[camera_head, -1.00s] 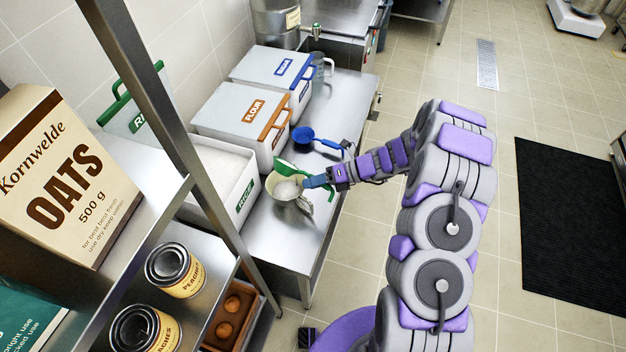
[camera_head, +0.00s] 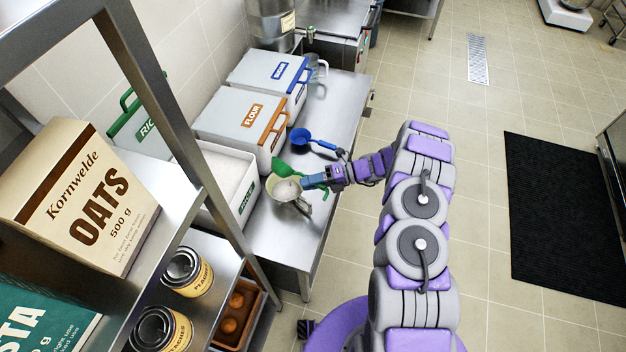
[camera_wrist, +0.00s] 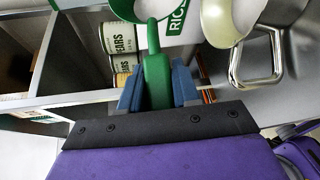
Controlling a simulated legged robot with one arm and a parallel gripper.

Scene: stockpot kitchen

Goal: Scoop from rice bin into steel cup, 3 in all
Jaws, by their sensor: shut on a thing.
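My gripper (camera_head: 312,181) is shut on the handle of a green scoop (camera_head: 281,167). In the wrist view the green handle (camera_wrist: 157,80) is between the blue fingers, and the scoop's bowl is at the top edge, partly cut off. I cannot tell how much rice is in it. The steel cup (camera_head: 291,204) stands on the steel table with white rice (camera_head: 287,189) in it; its wire-like handle (camera_wrist: 277,62) shows in the wrist view. The open rice bin (camera_head: 247,192) is just left of the cup, full of white rice. The scoop is beside the cup, near the bin's front edge.
A flour bin (camera_head: 235,113) and a blue-labelled bin (camera_head: 268,72) stand behind the rice bin. A blue scoop (camera_head: 301,138) lies on the steel table (camera_head: 345,100). The rice lid (camera_head: 140,128) leans on the wall. A shelf with an oats box (camera_head: 85,195) and cans is at left.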

